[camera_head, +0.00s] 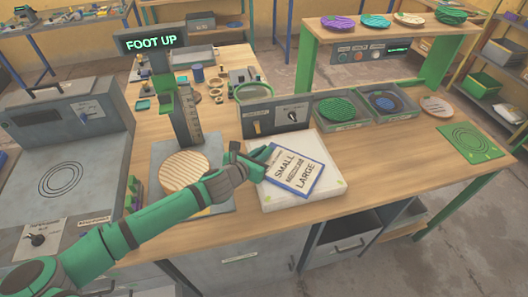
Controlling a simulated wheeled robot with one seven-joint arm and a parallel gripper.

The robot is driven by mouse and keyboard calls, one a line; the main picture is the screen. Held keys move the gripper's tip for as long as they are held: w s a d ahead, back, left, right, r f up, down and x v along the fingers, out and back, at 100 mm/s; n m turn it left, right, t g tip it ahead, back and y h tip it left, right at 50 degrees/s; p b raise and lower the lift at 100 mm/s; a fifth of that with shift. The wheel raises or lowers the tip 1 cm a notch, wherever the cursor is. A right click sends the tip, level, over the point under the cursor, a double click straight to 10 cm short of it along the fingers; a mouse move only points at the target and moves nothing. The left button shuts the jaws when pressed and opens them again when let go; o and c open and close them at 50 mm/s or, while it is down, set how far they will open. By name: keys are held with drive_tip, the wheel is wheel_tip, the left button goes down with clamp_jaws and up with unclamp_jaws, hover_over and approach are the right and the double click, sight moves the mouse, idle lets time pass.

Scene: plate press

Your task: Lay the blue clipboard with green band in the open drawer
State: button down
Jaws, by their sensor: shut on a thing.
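The blue clipboard (292,171) carries a white sheet that reads "SMALL" and "LARGE". It is over a white slab (325,204) near the table's front edge; I cannot tell whether it touches the slab. My gripper (264,159) is shut on its upper left edge and hides that part. I cannot make out a green band. An open drawer (338,251) with a grey front and dark inside is below the tabletop, right of the middle.
A press with a round ribbed wooden plate (185,172) stands left of the clipboard. A grey control box (274,114) and trays with green (335,112) and blue (384,103) discs stand behind the slab. The right tabletop is mostly clear around a green mat (469,143).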

drive_tip(key=shift+f, duration=0.1)
drive_tip(key=c, duration=1.8)
unclamp_jaws()
